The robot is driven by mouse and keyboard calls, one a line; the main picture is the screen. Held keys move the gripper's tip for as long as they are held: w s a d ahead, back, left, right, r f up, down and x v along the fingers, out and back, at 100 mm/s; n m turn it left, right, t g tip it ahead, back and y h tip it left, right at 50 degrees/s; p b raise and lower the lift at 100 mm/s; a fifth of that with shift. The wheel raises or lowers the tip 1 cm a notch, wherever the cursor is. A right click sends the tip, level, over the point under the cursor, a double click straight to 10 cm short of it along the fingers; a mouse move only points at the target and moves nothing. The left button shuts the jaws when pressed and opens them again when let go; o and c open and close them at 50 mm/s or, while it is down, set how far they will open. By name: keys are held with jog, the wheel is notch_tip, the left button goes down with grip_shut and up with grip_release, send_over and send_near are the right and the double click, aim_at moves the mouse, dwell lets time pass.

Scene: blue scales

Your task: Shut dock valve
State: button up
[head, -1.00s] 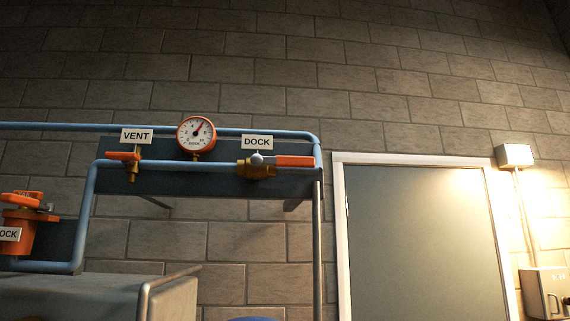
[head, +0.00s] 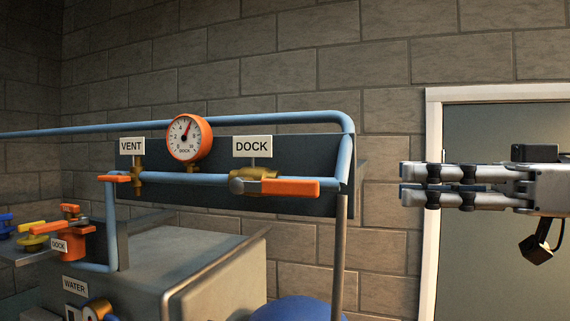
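The dock valve (head: 254,184) is a brass body on the blue pipe under a white DOCK sign (head: 252,147). Its orange lever (head: 290,187) lies along the pipe, pointing right. My gripper (head: 402,183) is in the head view to the right of the lever, apart from it, with its fingers pointing left. The two fingers lie close together, one above the other, with a thin gap or seam between them; nothing shows between them. A round orange DOCK gauge (head: 188,138) sits above the pipe, its needle pointing up and slightly right.
The VENT valve's orange handle (head: 115,178) is left of the gauge. A pipe post (head: 338,250) stands below the lever's right end. A door (head: 490,140) is behind my gripper.

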aim_at(289, 180)
jog(key=p+x, duration=0.4)
jog(key=x, duration=1.2)
jog(key=shift+a, duration=0.1)
jog(key=shift+w+a+f, duration=0.15)
jog(key=shift+w+a, duration=0.2)
jog(key=shift+a, duration=0.25)
jog(key=shift+c, duration=0.4)
grip_shut()
